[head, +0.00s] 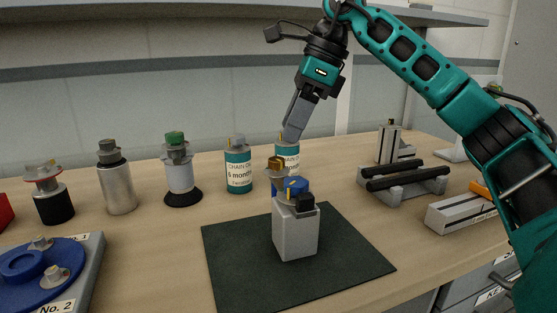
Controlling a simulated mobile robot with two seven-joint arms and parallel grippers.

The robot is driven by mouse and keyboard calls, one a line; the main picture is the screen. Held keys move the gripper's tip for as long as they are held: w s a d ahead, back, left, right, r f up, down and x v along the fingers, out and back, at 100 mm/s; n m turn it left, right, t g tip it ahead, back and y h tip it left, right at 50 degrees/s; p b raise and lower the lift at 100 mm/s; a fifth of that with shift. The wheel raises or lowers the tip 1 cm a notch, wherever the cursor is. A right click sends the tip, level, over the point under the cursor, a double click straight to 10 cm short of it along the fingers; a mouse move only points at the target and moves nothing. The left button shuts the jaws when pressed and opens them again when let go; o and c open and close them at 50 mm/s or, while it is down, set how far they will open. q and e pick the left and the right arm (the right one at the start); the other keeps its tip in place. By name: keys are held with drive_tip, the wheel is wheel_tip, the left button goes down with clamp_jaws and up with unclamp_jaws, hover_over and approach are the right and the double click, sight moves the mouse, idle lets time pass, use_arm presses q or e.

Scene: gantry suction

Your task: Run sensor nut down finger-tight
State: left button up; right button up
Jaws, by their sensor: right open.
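A grey block (296,236) stands upright on a dark green mat (225,262). On and just behind its top I see a blue round part (296,186), a brass-coloured piece (276,163) on a grey stem, and a small black piece (306,202). I cannot tell for sure which of these is the sensor nut. My right gripper (292,136) points down above and behind the block, with its tips in front of a can. It is open, seen from the side, with nothing visible between the fingers. My left gripper is not in view.
Two teal-labelled cans (238,172) stand behind the mat. Several capped bottles stand to the left, near a grey tray (92,268) with blue discs. A grey cradle with black bars (405,182) and a pale block (458,214) lie right. The mat's front is clear.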

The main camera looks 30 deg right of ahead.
sight(276, 160)
drive_tip(key=b+x, duration=0.1)
drive_tip(key=x, duration=0.5)
drive_tip(key=shift+w+a+f, duration=0.1)
drive_tip(key=shift+f, duration=0.1)
clamp_jaws()
idle(0.3)
